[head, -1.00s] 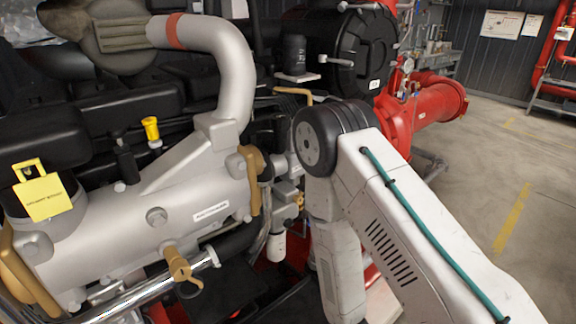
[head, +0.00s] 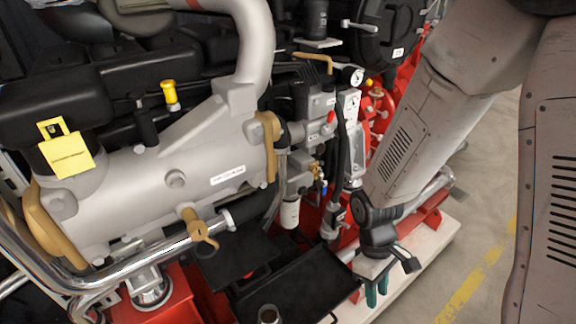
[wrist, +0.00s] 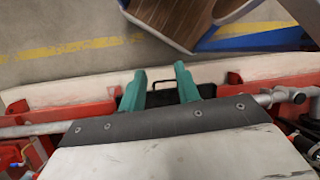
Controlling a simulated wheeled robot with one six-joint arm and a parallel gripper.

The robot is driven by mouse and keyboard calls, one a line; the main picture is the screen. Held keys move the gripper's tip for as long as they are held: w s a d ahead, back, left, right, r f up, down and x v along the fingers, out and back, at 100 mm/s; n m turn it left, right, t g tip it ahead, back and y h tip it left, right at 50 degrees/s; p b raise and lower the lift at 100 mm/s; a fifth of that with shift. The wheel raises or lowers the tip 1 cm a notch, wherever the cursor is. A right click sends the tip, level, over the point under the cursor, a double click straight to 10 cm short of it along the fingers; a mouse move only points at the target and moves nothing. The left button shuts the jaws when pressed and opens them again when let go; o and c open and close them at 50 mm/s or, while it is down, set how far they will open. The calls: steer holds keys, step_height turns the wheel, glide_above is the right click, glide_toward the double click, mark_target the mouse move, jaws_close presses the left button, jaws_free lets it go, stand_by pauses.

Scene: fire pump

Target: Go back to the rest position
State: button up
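My gripper (head: 377,292) points down in the head view, low at the right end of the engine, over the edge of a pale plinth (head: 428,252). Its two teal fingers also show in the wrist view (wrist: 160,82). They stand apart with a clear gap and nothing is held between them. A small black handle-like shape shows in the gap; I cannot tell whether it touches the fingers. The grey engine (head: 150,185) fills the left of the head view, with a yellow tag (head: 68,155) hanging on its left end.
A pipe valve with a tan handle (head: 200,230) sits at the engine front. Open concrete floor with a yellow line (head: 478,275) lies to the right.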

steer(key=s+d+r+m+t, duration=0.2)
steer(key=r+m, duration=0.1)
steer(key=r, duration=0.6)
steer(key=s+d+r+m+t+y, duration=0.1)
steer(key=s+d+r+m, duration=0.1)
steer(key=r, duration=0.8)
steer(key=s+d+r+m+t, duration=0.2)
steer(key=s+d+r+m, duration=0.1)
steer(key=r, duration=0.6)
steer(key=shift+s+r+m+t+y, duration=0.15)
steer(key=shift+r+m+t+y, duration=0.15)
steer(key=shift+r+m, duration=0.1)
